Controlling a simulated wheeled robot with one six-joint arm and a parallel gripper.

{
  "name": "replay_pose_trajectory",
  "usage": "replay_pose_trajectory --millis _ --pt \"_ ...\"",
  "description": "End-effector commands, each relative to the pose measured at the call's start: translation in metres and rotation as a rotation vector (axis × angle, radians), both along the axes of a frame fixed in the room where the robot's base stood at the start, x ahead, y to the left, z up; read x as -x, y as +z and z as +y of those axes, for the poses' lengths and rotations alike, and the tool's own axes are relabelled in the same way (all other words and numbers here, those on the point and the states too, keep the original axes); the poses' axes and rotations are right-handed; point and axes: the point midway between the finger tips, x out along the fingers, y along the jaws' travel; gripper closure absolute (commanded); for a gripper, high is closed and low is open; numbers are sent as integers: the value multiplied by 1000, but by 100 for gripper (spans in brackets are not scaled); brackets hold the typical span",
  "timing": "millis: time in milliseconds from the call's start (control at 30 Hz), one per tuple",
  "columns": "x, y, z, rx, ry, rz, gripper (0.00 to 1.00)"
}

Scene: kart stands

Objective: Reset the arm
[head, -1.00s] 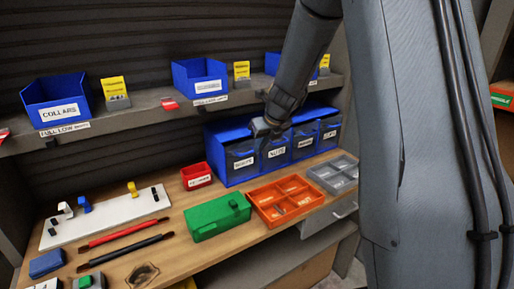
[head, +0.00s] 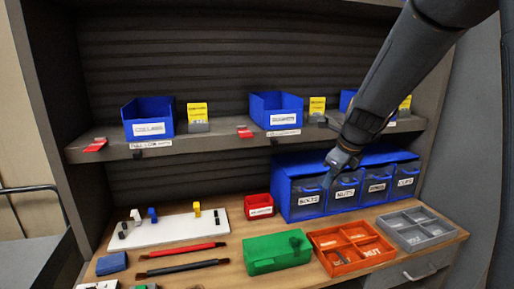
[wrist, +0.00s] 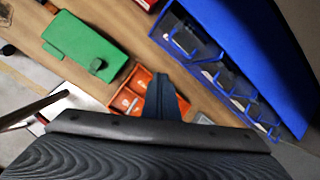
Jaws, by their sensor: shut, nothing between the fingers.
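My gripper (head: 330,176) is shut and empty. In the head view it hangs in front of the blue drawer cabinet (head: 283,190), by the drawers labelled BOLTS and NUTS. I cannot tell whether it touches them. My arm comes down from the upper right. In the wrist view my gripper's closed fingers (wrist: 160,98) show over the orange divided tray (wrist: 142,78), with the blue cabinet (wrist: 245,45) to the right and the green box (wrist: 85,45) to the left.
On the bench are the green box (head: 262,262), the orange tray (head: 385,250), a grey divided tray (head: 437,238), a small red bin (head: 259,198), a white board (head: 180,226) and two brushes. A shelf (head: 225,139) above holds blue bins (head: 147,108). The air before the bench's left is clear.

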Motion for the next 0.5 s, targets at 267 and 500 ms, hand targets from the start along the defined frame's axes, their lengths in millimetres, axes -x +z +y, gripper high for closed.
replay_pose_trajectory --millis 267,500 --pt "77 -55 23 314 721 38 100" --pt "147 -97 36 526 1380 55 100"
